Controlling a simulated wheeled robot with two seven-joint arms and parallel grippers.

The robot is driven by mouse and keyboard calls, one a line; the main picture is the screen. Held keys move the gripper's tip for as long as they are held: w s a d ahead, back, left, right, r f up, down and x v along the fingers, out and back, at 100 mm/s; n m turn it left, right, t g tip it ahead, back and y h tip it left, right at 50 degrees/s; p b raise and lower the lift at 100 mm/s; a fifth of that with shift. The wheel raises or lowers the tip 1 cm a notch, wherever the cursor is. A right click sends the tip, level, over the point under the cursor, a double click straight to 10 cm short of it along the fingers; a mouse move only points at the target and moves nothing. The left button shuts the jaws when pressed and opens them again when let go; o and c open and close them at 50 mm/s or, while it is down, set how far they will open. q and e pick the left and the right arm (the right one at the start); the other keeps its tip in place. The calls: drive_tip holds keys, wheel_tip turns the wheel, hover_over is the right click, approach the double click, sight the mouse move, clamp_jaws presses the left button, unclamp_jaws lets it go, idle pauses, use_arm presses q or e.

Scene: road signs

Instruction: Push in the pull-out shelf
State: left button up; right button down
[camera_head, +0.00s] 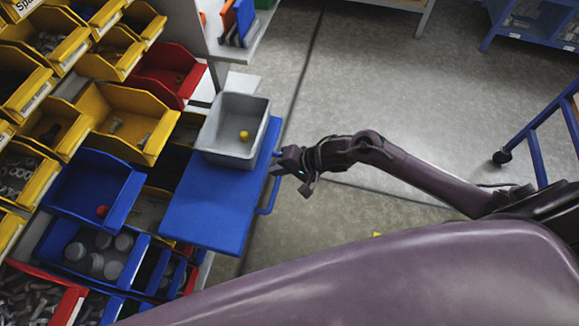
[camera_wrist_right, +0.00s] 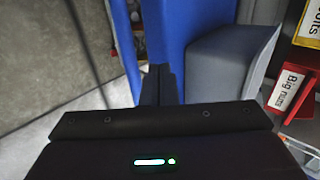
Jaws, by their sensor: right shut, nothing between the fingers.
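The pull-out shelf (camera_head: 210,210) is a flat blue board that sticks out from the rack of bins in the head view. A blue handle (camera_head: 270,198) runs along its outer edge. A grey bin (camera_head: 222,150) with a small yellow object (camera_head: 244,135) in it stands on the shelf's far part. My right gripper (camera_head: 277,163) is at the shelf's outer edge, near the far end of the handle; contact cannot be told. In the right wrist view its fingers (camera_wrist_right: 158,84) are shut and empty, against the blue shelf (camera_wrist_right: 185,35). My left gripper is not in view.
Yellow, red and blue bins (camera_head: 95,185) fill the rack on the left. A blue bin (camera_head: 95,190) holds a red object. Open grey floor (camera_head: 350,90) lies right of the shelf. A blue wheeled frame (camera_head: 540,150) stands at the far right.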

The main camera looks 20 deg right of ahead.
sight(202, 158)
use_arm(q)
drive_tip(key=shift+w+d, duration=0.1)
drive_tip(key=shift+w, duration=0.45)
use_arm(e)
drive_tip(key=shift+w+a+f, duration=0.25)
drive_tip(key=shift+a+f, duration=0.1)
drive_tip(key=shift+f, duration=0.05)
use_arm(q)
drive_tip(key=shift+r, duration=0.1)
use_arm(e)
drive_tip(key=shift+a, duration=0.1)
